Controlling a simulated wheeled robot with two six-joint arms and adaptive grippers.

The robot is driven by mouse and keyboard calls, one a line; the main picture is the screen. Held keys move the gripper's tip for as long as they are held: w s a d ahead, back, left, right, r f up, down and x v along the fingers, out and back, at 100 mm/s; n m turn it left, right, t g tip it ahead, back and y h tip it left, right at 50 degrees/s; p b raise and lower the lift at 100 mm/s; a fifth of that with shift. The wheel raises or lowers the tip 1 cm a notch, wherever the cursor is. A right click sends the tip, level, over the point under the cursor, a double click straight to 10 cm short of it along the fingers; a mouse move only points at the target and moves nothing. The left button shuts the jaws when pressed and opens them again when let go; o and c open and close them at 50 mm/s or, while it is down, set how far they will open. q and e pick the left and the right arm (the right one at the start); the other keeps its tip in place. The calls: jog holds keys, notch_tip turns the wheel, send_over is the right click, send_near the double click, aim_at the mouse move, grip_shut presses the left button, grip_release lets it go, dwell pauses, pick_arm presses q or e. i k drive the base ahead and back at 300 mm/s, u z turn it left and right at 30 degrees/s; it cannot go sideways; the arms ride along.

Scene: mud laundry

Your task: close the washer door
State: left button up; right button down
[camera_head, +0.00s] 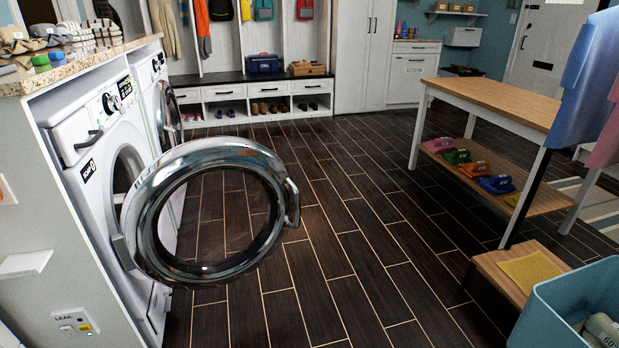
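The front-loading washer (93,141) is white and stands at the left under a stone counter. Its round door (170,262) has a chrome rim and dark glass, and it is swung wide open into the room. The door's hinge side is at the washer front, and its handle (291,203) is at the right edge of the rim. The washer's opening (124,178) is partly hidden behind the door. Neither of my grippers is in view.
A second front-loading machine (160,92) stands just beyond the washer. A wooden-topped table (490,98) with a lower shelf stands at the right, and a teal bin (545,318) is at the lower right. The dark tiled floor (350,225) between is clear.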

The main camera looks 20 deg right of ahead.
aim_at(138, 245)
jog(key=z, duration=0.05)
jog(key=i, duration=1)
jog(key=u, duration=0.45)
